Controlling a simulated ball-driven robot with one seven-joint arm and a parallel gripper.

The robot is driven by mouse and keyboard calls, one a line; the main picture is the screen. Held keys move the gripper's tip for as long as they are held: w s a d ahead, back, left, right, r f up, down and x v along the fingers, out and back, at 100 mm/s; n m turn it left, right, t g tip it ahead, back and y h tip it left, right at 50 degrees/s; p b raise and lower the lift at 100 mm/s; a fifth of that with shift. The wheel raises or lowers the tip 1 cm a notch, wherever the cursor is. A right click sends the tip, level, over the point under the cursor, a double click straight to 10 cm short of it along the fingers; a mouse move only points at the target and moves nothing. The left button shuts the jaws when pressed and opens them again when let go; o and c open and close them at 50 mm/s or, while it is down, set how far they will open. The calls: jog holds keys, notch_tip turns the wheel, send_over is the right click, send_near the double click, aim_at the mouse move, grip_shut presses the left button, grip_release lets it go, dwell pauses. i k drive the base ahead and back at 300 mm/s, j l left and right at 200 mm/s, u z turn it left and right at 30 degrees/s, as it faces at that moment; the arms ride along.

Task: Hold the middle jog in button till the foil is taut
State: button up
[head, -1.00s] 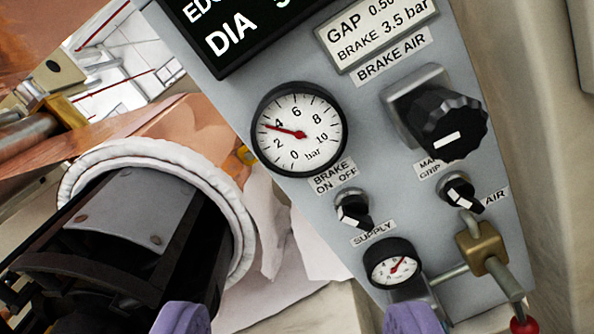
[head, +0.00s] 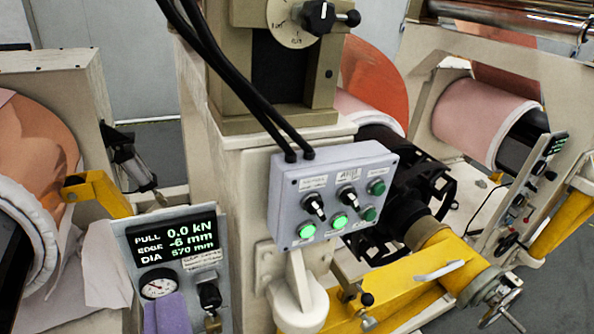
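A grey control box (head: 330,190) is mounted on the middle stand, with two black selector switches and several green buttons. The middle button of its lower row (head: 340,221) is lit green; its label is too small to read. A display (head: 175,248) at lower left reads PULL 0.0 kN, EDGE -6 mm, DIA 570 mm. Copper foil shows on the left roll (head: 35,150) and behind the middle stand (head: 375,75). One purple finger of my gripper (head: 167,313) shows at the lower left, apart from the box in the picture; the other finger is not visible.
Black cables (head: 225,85) run down into the top of the box. A yellow arm (head: 400,295) with a handwheel (head: 498,297) stands at lower right. A white bracket (head: 297,298) hangs below the box. A pink roll (head: 485,120) is at right.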

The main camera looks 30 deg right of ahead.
aim_at(370, 214)
jog(key=l+u, duration=0.5)
jog(key=l, duration=2.2)
jog(key=k, duration=0.1)
